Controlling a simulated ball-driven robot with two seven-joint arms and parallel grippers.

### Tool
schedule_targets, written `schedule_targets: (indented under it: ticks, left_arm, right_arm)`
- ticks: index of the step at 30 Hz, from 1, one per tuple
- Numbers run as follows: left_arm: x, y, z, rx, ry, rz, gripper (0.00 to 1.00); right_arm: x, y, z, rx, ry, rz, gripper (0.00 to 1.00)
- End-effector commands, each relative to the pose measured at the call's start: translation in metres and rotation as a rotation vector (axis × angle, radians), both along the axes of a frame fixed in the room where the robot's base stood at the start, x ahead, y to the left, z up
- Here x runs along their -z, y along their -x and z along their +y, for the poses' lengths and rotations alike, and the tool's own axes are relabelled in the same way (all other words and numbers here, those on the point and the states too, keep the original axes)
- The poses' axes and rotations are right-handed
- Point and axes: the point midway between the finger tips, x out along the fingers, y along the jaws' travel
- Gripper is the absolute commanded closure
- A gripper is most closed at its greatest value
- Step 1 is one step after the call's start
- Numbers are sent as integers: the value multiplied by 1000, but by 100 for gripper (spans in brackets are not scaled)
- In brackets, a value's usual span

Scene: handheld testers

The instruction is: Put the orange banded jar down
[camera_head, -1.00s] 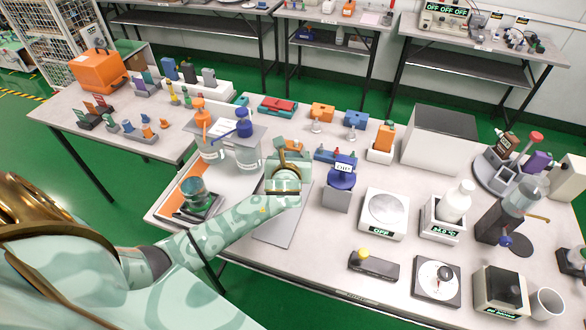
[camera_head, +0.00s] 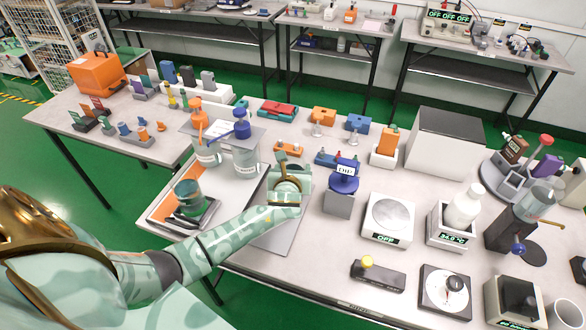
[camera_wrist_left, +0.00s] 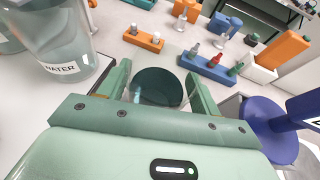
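My left gripper (camera_head: 283,160) is over the grey mat at the front of the table, left of the blue-topped stand (camera_head: 343,183). In the left wrist view its two green fingers (camera_wrist_left: 160,90) stand on either side of a round, dark green jar (camera_wrist_left: 160,86) with clear edges, and appear to touch it. No orange band shows on it; its lower part is hidden, and I cannot tell if it touches the mat (camera_head: 275,235). Another dark green jar (camera_head: 188,193) stands on a black base at the left. My right gripper is not in view.
Clear vessels with orange (camera_head: 205,150) and blue (camera_head: 243,155) tops stand left behind the gripper; one reads WATER in the wrist view (camera_wrist_left: 60,68). A small orange holder (camera_head: 289,149) and a blue rack (camera_head: 335,159) lie behind. A white scale (camera_head: 388,218) stands to the right.

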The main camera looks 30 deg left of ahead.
Motion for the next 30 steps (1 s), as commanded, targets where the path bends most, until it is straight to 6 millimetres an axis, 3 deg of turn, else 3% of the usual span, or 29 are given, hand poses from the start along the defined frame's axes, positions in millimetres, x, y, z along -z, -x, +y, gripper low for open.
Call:
schedule_targets:
  ticks: [2,13,24,30]
  left_arm:
    - [0,0,0,0,0,0,16]
    - [-6,4,-2,1,0,0,16]
    - [-39,70,-36,1,2,-1,16]
    - [-48,94,-48,0,1,0,16]
  right_arm:
    - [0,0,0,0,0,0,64]
    - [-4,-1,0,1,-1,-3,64]
    - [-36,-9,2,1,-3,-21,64]
    - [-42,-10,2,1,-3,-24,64]
